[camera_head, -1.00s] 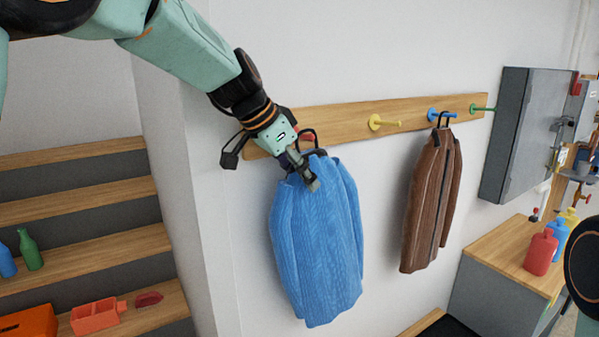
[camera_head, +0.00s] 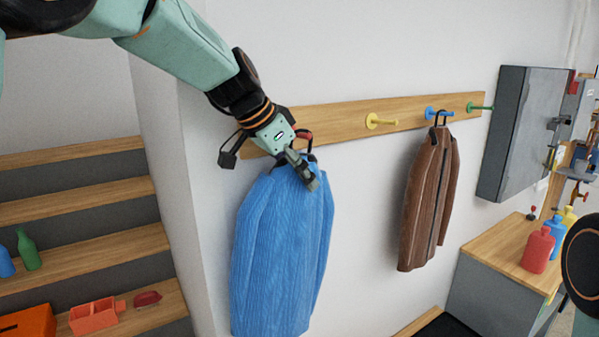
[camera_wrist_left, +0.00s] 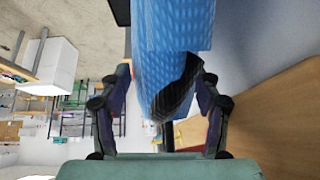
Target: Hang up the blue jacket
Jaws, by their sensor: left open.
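The blue jacket (camera_head: 283,245) hangs below the left end of the wooden rack (camera_head: 345,120) in the head view. Its black hanger hook (camera_head: 309,147) is at the red peg (camera_head: 304,134); the gripper partly hides this spot, so I cannot tell whether the hook bears on the peg. My left gripper (camera_head: 268,167) is open at the jacket's top, with its fingers spread to either side. In the left wrist view, the blue jacket (camera_wrist_left: 172,45) and a dark hanger part (camera_wrist_left: 176,90) lie between the open fingers. My right gripper is out of view.
A brown jacket (camera_head: 428,205) hangs on the blue peg (camera_head: 437,113). The yellow peg (camera_head: 380,121) and green peg (camera_head: 481,107) are bare. Wooden shelves (camera_head: 85,205) stand left; a grey cabinet (camera_head: 525,130) and a bench with bottles (camera_head: 538,250) stand right.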

